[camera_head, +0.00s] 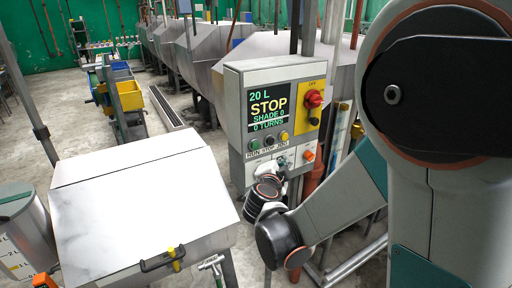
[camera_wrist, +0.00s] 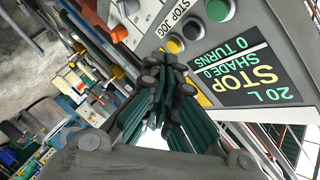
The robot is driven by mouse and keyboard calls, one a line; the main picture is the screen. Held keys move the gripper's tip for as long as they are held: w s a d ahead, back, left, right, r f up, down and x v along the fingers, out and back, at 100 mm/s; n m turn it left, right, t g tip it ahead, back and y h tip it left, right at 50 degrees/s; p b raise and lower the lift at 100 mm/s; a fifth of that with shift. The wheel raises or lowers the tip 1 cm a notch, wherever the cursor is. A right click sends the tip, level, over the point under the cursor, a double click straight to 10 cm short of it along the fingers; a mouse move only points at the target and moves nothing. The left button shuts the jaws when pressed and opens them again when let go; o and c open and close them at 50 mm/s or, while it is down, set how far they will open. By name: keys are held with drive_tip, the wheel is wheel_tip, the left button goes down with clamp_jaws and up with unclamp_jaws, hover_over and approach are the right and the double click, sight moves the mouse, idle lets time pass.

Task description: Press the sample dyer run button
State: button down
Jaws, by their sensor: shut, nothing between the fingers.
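The dyer control panel (camera_head: 275,108) is in the middle of the head view. Its display (camera_head: 267,106) reads 20 L, STOP, SHADE 0, 0 TURNS. Below are a green button (camera_head: 254,145), a dark one and a yellow one (camera_head: 284,136), above a RUN STOP JOG label. The wrist view shows the panel turned, with the green button (camera_wrist: 217,10), dark button (camera_wrist: 190,32) and yellow button (camera_wrist: 173,46). My gripper (camera_wrist: 172,68) is shut and empty, with its tips nearest the yellow button in that view. In the head view it is below the buttons; contact cannot be told.
A red knob (camera_head: 313,98) on a yellow plate is at the panel's right. An orange button (camera_head: 308,156) sits lower. A metal lidded box (camera_head: 140,195) stands in front left. Large drum dyers line the back. Floor at the left is partly clear.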

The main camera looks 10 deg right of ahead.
sight(255, 145)
drive_tip(key=w+a, duration=0.2)
drive_tip(key=w, duration=0.6)
drive_tip(key=shift+a, duration=0.35)
drive_tip(key=shift+w, duration=0.3)
idle(1.0)
drive_tip(key=shift+w+a, duration=0.15)
drive_tip(key=shift+w, duration=0.05)
